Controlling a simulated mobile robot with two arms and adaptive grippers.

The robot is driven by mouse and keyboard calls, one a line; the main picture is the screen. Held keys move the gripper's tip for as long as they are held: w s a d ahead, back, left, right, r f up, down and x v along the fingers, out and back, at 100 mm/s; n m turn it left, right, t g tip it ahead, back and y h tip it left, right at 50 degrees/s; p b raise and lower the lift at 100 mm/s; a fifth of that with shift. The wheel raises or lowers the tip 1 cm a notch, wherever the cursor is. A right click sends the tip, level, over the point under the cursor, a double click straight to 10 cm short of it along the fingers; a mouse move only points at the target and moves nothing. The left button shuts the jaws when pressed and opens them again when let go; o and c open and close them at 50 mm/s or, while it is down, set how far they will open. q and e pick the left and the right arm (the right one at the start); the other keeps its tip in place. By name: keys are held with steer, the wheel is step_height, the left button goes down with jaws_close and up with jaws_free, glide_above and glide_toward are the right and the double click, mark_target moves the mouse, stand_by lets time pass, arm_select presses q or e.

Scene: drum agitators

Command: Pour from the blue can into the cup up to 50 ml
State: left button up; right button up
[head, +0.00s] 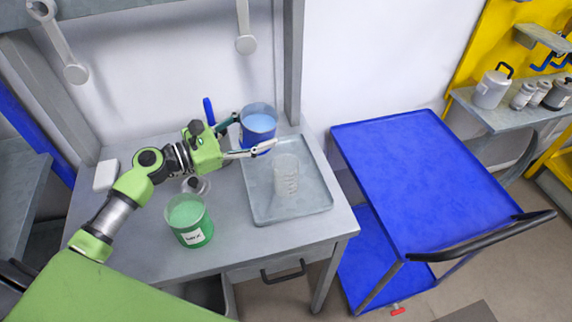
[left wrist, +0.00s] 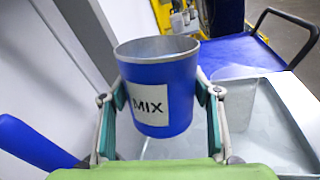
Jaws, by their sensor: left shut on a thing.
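The blue can (head: 258,126) stands near the back left corner of the grey tray, roughly upright, with pale blue showing inside its rim. My left gripper (head: 250,134) is shut on it, one finger on each side. In the left wrist view the blue can (left wrist: 168,75) shows a white "MIX" label between the fingers. I cannot tell whether it is lifted off the surface. The clear cup (head: 286,178) stands upright in the tray, in front and to the right of the can, apart from it. It looks empty. My right gripper is not in view.
The grey tray (head: 262,215) sits at the right of the workbench. A beaker of green liquid (head: 188,222) stands left of it, below my left arm. A blue upright handle (head: 209,111) is behind the gripper. A bare blue cart (head: 415,180) stands to the right.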

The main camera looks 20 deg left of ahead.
arm_select(q)
steer(key=shift+s+d+f+m, duration=0.15)
steer(key=shift+d+m, duration=0.15)
steer(key=shift+m, duration=0.1)
steer(key=shift+d+r+m, duration=0.1)
steer(key=shift+r+m, duration=0.2)
steer(key=shift+r, duration=0.2)
steer(key=shift+s+r, duration=0.1)
steer(key=shift+r, duration=0.05)
steer(key=shift+d, duration=0.1)
steer(key=shift+s+d+r+m+y+p, duration=0.15)
steer(key=shift+d+r+m+y+p, duration=0.1)
steer(key=shift+r+m+y+p, duration=0.35)
steer(key=shift+s+d+r+m+p, duration=0.3)
steer(key=shift+d+r+m+p, duration=0.25)
steer(key=shift+m+p, duration=0.15)
stand_by(2.0)
steer(key=shift+s+d+f+m, duration=0.1)
steer(key=shift+f+m, duration=0.1)
steer(key=shift+m, duration=0.4)
stand_by(2.1)
